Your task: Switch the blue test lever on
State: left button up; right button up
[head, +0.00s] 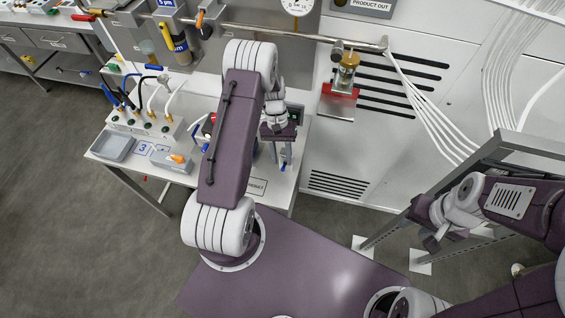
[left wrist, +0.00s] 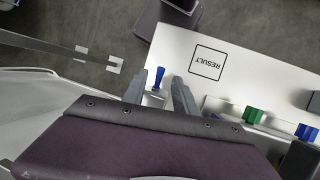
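The blue test lever (left wrist: 157,77) stands near the edge of the white bench in the left wrist view. It is a small blue handle on a light base, beside the RESULT label (left wrist: 207,62). My left gripper (left wrist: 160,80) is open, with one finger on either side of the lever. I see no clear contact. In the head view my left gripper (head: 282,155) hangs over the bench's right end, and a bit of blue shows at its fingers. My right gripper (head: 431,240) is far off at the right, small and partly hidden by its own arm.
A red-edged shelf (head: 338,105) juts from the white cabinet. A metal frame stands at the right.

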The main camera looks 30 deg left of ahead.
pick_arm(q)
jog(key=b+v, duration=0.1)
jog(key=v, duration=0.5)
jog(key=shift+w+a+r, duration=0.1)
jog(key=shift+r, duration=0.25)
